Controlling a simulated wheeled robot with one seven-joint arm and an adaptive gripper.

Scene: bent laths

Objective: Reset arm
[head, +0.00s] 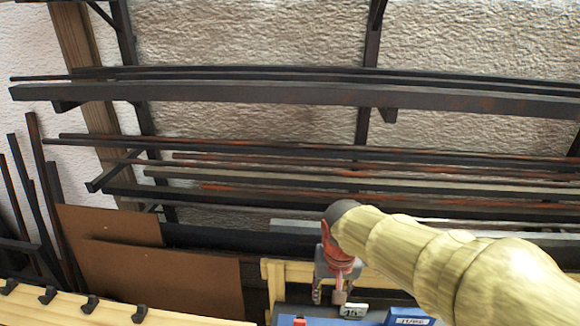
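My arm comes in from the lower right in a pale yellow cover and ends in my gripper (329,295), which is red and grey and points down. Its fingers look apart, with no held object that I can make out between them. It hangs in front of a light wooden frame (275,272) and above blue items (402,317) at the bottom edge. A small pale tag with dark marks (353,310) shows just right of the fingertips. The view is too small to tell whether the gripper touches anything.
A wall rack holds long dark and rusty metal bars (300,93). Brown boards (165,275) lean at the lower left. A light wooden rail with black hooks (110,308) runs along the bottom left. More dark bars (40,190) stand at the far left.

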